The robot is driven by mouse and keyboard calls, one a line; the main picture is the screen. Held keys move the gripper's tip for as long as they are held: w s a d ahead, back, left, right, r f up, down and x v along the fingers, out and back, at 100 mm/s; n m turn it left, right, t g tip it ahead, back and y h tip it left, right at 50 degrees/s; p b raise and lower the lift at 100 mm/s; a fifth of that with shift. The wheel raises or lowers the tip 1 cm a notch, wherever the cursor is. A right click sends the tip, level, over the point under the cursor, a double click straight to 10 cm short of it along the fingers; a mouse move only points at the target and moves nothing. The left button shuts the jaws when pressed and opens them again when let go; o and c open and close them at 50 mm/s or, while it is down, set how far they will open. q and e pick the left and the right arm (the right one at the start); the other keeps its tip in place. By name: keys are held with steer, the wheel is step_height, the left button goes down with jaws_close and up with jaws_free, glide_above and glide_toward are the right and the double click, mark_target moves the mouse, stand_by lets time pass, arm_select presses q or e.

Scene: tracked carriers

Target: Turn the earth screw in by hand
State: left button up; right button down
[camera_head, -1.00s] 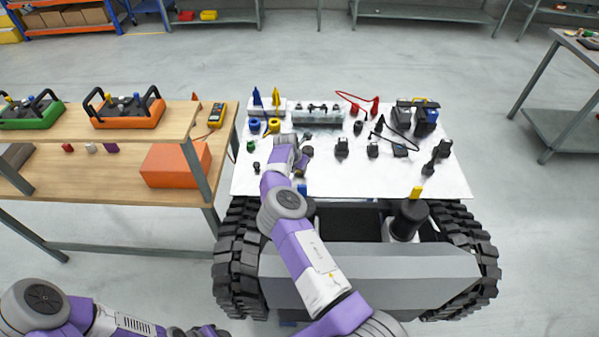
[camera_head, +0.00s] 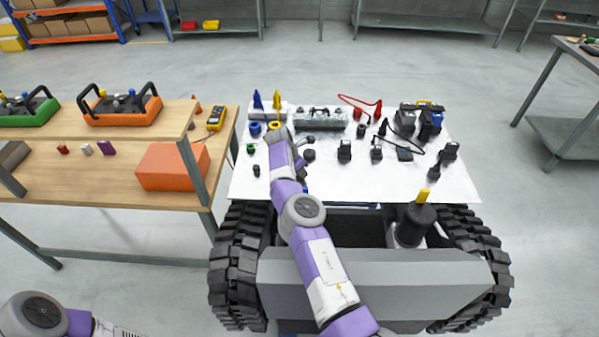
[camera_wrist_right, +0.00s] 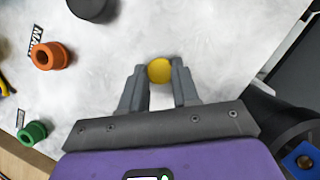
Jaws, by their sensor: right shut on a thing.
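In the right wrist view my right gripper (camera_wrist_right: 159,78) is shut on a small round yellow head, which I take to be the earth screw (camera_wrist_right: 159,70). The head sits between the fingertips, over the white top (camera_wrist_right: 120,50). How deep the screw sits cannot be told from above. In the head view my right arm reaches over the front left of the white top (camera_head: 400,185) of the tracked carrier; its links hide the screw. My left arm shows only at the bottom left corner, its gripper out of frame.
Left of the gripper in the wrist view are an orange ring (camera_wrist_right: 52,57) and a green ring (camera_wrist_right: 32,132); a black cylinder (camera_wrist_right: 92,8) is above. Black parts, cables and a clear-lidded box (camera_head: 322,118) crowd the top's back. A wooden bench (camera_head: 90,190) stands close on the left.

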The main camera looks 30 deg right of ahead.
stand_by(0.3)
steer(key=c, duration=0.8)
jaws_free()
steer(key=shift+p+v, duration=0.85)
steer(key=shift+v, duration=2.95)
steer(key=shift+d, duration=0.1)
